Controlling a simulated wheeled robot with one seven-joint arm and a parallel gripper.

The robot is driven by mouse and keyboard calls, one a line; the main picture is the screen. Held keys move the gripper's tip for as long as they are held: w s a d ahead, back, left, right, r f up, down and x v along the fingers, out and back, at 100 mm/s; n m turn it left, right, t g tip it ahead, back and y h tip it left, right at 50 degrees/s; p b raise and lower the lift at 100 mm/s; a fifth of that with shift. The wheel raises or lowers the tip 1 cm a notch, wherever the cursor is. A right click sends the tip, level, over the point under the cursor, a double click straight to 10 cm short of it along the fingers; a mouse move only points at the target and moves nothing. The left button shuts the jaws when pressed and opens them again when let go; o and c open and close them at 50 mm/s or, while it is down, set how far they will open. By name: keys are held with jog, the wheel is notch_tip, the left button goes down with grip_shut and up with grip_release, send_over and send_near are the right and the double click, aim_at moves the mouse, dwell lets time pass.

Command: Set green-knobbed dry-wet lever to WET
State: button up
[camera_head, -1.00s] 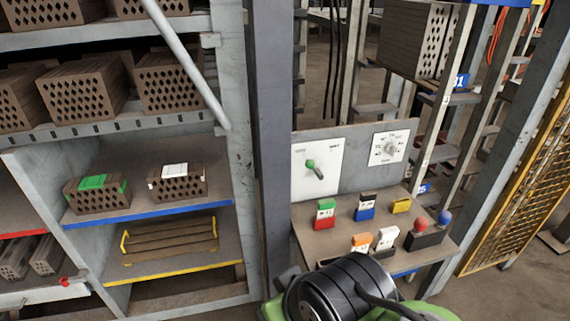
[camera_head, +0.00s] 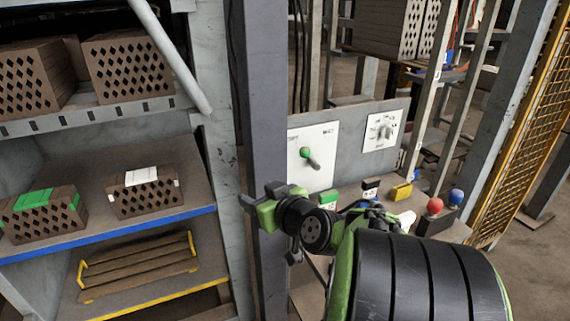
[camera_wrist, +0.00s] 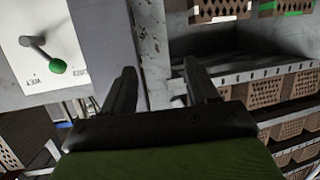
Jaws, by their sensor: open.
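The green-knobbed lever (camera_head: 308,157) is on a white plate (camera_head: 322,178) on the grey upright panel. Its knob leans up and left, on the side of the left label, away from the WET label at upper right. The wrist view shows the lever (camera_wrist: 52,60) upside down at upper left, its knob near the right-hand label and WET to its left. My gripper (camera_head: 266,222) is in front of the grey post, below and left of the lever. In the wrist view my gripper (camera_wrist: 160,76) has its fingers apart with nothing between them, clear of the lever.
A rotary dial (camera_head: 382,131) is right of the lever. The ledge below holds small boxes, a yellow block (camera_head: 401,191), and red (camera_head: 435,205) and blue (camera_head: 456,196) knobs. The grey post (camera_head: 262,110) and brick shelves (camera_head: 105,225) stand left. A yellow mesh fence is right.

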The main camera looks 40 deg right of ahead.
aim_at(307, 154)
jog(key=s+d+f+m+t+h+b, duration=0.15)
jog(key=d+h, duration=0.25)
jog(key=d, duration=0.4)
jog(key=s+d+f+m+h+b, duration=0.1)
jog(key=s+d+m+h+b, duration=0.15)
jog(key=d, duration=0.45)
jog(key=shift+m+h, duration=0.35)
jog(key=shift+m, duration=0.05)
jog(key=p+x, duration=0.2)
jog(key=x, duration=1.3)
jog(key=shift+w+r, duration=0.15)
jog(key=shift+r, duration=0.05)
grip_shut()
